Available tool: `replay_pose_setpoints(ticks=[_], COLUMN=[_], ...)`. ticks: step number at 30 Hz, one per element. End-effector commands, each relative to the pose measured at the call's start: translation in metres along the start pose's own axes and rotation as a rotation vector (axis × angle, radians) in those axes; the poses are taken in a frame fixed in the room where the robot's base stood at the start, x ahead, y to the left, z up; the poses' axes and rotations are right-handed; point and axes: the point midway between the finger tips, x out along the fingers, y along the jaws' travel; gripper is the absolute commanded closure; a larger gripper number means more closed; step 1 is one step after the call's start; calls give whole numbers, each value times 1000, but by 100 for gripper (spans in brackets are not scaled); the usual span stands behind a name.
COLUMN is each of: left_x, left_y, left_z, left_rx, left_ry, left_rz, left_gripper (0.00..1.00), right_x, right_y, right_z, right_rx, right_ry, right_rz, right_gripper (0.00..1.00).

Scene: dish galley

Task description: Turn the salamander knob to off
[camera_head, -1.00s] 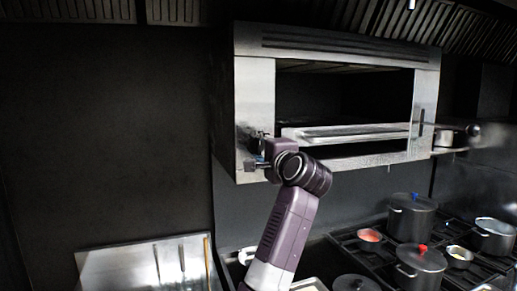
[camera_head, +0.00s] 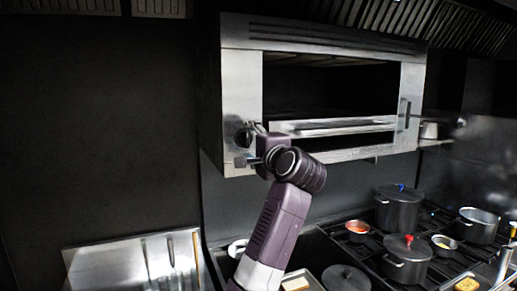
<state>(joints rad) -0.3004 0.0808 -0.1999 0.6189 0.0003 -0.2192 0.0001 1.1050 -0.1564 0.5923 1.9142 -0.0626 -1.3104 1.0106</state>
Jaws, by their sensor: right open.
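The salamander (camera_head: 330,34) is a steel wall-mounted unit with an open, dark front and a rack inside. Its dark round knob (camera_head: 243,138) is on the left front panel, partly covered by my gripper. My right gripper (camera_head: 249,147) is at this panel, its fingers apart, one above and one below, close to the knob. I cannot tell whether they touch it. The knob's pointer and markings are too small to read. My left gripper is out of view.
Below right is a range with several dark pots, among them one with a red-knobbed lid (camera_head: 407,258). A steel panel (camera_head: 105,265) with utensils is at lower left. The wall left of the salamander is clear.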

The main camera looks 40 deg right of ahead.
Motion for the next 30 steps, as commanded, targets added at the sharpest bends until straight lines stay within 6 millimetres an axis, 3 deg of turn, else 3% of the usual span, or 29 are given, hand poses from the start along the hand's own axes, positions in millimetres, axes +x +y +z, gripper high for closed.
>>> replay_pose_setpoints(ticks=[9, 15, 30], left_x=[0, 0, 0], left_y=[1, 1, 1], left_z=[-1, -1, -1], left_rx=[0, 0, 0], left_ry=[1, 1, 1], left_rz=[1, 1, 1], left_gripper=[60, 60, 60], right_x=[-63, -90, -99], right_y=[0, 0, 1], right_z=[0, 0, 0], right_rx=[0, 0, 1], right_ry=[1, 0, -1], right_rz=[-3, -1, 2], right_gripper=[46, 46, 46])
